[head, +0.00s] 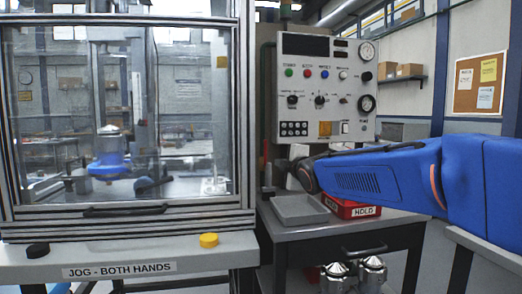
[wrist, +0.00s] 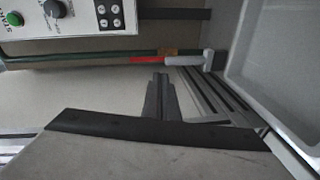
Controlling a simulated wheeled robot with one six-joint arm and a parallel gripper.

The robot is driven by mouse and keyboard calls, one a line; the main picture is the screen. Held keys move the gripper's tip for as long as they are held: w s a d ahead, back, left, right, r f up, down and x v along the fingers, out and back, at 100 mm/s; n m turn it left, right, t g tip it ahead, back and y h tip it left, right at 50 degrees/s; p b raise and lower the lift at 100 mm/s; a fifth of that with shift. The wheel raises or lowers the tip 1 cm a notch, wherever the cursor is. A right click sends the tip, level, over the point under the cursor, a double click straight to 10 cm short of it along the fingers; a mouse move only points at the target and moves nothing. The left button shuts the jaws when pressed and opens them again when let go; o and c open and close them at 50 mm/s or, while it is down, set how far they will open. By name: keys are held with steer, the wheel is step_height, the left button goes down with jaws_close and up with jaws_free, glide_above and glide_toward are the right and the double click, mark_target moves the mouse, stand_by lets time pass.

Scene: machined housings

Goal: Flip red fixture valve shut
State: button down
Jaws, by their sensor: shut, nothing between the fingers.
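The red valve lever (wrist: 146,60) lies along a green pipe (wrist: 80,60) in the wrist view, beside a brass-brown fitting (wrist: 168,52). It looks roughly in line with the pipe. A thin red strip of it (head: 265,150) shows by the upright pipe in the head view, left of my arm. My gripper (wrist: 160,78) is shut and empty, its dark fingertips pointing at the lever end nearest the fitting. A gap seems to lie between them; contact cannot be told. In the head view my fingers are hard to make out at the arm's far end.
A control panel (head: 326,85) hangs above. A glazed machine enclosure (head: 238,110) stands left.

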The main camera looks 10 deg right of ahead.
steer(key=n+t+y, duration=0.1)
steer(key=n, duration=0.1)
glide_toward(265, 153)
step_height(265, 153, up, 2)
steer(key=s+a, duration=0.1)
steer(key=s, duration=0.1)
steer(key=shift+a, duration=0.2)
steer(key=shift+w+a, duration=0.25)
steer(key=shift+w, duration=1.4)
steer(key=shift+w+a, duration=0.25)
steer(key=shift+w, duration=1.4)
steer(key=shift+w+a, duration=0.2)
steer(key=shift+w, duration=1.45)
